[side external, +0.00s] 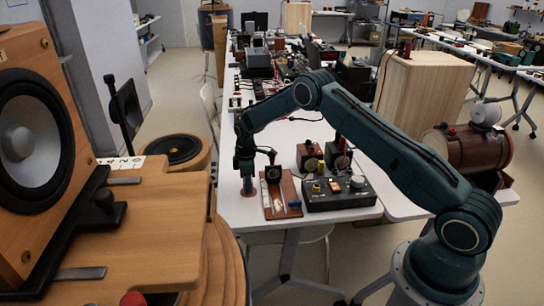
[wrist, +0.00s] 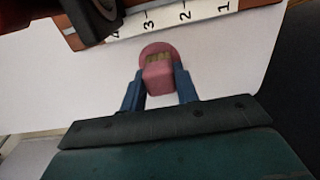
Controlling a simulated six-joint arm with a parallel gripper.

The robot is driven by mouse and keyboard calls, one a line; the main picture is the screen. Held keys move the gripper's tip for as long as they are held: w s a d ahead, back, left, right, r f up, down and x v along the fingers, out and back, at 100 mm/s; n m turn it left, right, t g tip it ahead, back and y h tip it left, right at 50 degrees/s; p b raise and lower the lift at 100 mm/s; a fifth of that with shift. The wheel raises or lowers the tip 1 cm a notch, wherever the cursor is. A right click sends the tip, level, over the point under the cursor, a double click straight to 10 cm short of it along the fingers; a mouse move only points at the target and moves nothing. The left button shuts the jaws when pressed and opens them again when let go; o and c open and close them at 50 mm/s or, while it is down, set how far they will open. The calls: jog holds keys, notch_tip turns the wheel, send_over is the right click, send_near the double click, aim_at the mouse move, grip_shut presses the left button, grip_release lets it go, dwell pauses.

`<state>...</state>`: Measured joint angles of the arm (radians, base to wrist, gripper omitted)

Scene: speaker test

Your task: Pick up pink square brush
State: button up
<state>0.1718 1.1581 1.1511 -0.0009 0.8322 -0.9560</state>
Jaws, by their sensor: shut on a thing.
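The pink square brush (wrist: 158,78) is between the two blue fingers of my gripper (wrist: 161,70) in the wrist view. It has a blocky pink body, with a rounder pink part and a yellowish patch behind it. In the side view my gripper (side external: 248,177) points down at the near left part of the white table (side external: 235,212). A small pinkish-red bit of the brush (side external: 250,190) shows at its tip there. My gripper is shut on the brush. I cannot tell whether the brush touches the table.
A brown board (side external: 283,199) stands close right of my gripper; a numbered white strip (wrist: 170,22) shows in the wrist view. A black control box (side external: 339,194) is further right. A large wooden speaker (side external: 38,140) fills the left. The table's front edge is near.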

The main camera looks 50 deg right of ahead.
notch_tip(320, 180, up, 20)
dwell(0.7)
dwell(0.4)
jog(key=shift+o, duration=1.3)
jog(key=shift+c, duration=0.9)
jog(key=s+a+f, duration=0.2)
jog(key=s+f, duration=0.9)
jog(key=s, duration=0.4)
jog(key=shift+a+f, duration=0.15)
jog(key=shift+f, duration=0.05)
